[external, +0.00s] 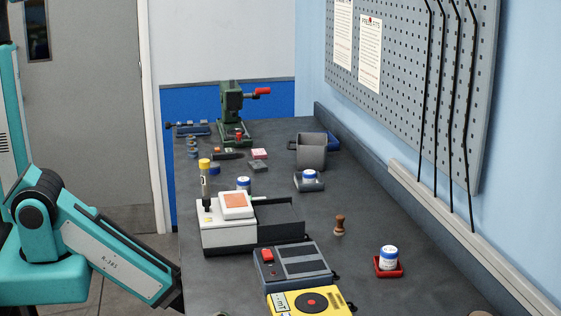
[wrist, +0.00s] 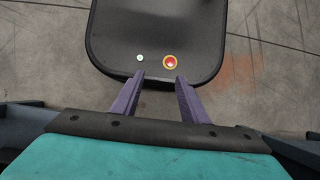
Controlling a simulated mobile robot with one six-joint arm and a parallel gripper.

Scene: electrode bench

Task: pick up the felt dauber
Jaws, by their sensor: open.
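No label marks the felt dauber. A small brown wooden-handled piece (external: 340,225) stands upright on the bench right of centre in the external view and looks most like it. A yellow-capped upright tool (external: 205,184) at the left of the white-and-grey unit is another candidate; I cannot tell for certain. In the wrist view my gripper (wrist: 160,76) is open, its two purple fingers apart with nothing between them. The external view shows my arm at the left, off the bench; the gripper itself is not visible there. Neither candidate shows in the wrist view.
The dark bench (external: 355,275) holds the white-and-grey unit (external: 228,238), a grey box (external: 292,262), a yellow device (external: 310,301) and a white jar (external: 388,257) in a red tray. A green press (external: 232,103) and grey bin (external: 311,151) stand farther back. Bare bench surrounds the wooden piece.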

